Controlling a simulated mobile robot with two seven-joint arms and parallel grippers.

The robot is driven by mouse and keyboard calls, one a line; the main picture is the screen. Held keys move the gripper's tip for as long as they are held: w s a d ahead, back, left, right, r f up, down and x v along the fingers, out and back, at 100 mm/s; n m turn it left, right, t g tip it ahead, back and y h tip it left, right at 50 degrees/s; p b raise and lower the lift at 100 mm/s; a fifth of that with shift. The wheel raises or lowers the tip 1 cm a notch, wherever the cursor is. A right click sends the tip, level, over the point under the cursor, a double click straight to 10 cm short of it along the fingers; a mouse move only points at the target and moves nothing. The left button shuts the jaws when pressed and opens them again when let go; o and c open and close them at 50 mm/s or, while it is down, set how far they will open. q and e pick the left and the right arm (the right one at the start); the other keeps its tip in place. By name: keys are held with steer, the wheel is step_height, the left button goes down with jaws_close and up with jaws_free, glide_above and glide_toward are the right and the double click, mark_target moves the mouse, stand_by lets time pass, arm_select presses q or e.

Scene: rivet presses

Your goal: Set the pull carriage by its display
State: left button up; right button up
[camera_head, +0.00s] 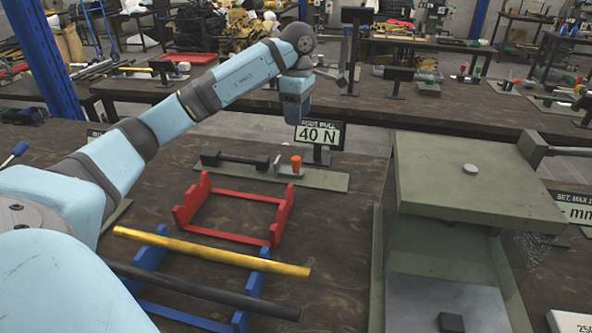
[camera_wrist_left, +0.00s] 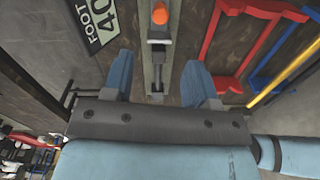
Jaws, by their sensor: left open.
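The pull display (camera_head: 320,134) stands upright behind the test rig and reads "FOOT PULL 40 N"; part of it shows in the left wrist view (camera_wrist_left: 96,25). The rig sits on a flat grey-green plate (camera_head: 325,180). A light block with an orange knob (camera_head: 296,162) stands on it, and a black bar (camera_head: 235,161) lies to its left. In the left wrist view the orange knob (camera_wrist_left: 160,14) is near the top edge. My left gripper (camera_wrist_left: 158,78) is open and empty, its blue fingers either side of the rig's narrow plate. My right gripper is out of view.
A red cradle (camera_head: 225,233) stands in front of the rig. A big grey-green press (camera_head: 475,180) fills the right. Bare tabletop (camera_head: 335,235) lies between.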

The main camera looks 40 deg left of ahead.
mark_target(296, 158)
arm_select(q)
steer(key=f+b, duration=0.1)
steer(key=f, duration=0.3)
steer(key=f+b, duration=0.1)
steer(key=f, duration=0.8)
steer(key=shift+s+f+b, duration=0.25)
steer(key=shift+f+b, duration=0.05)
steer(key=shift+b, duration=0.1)
jaws_close()
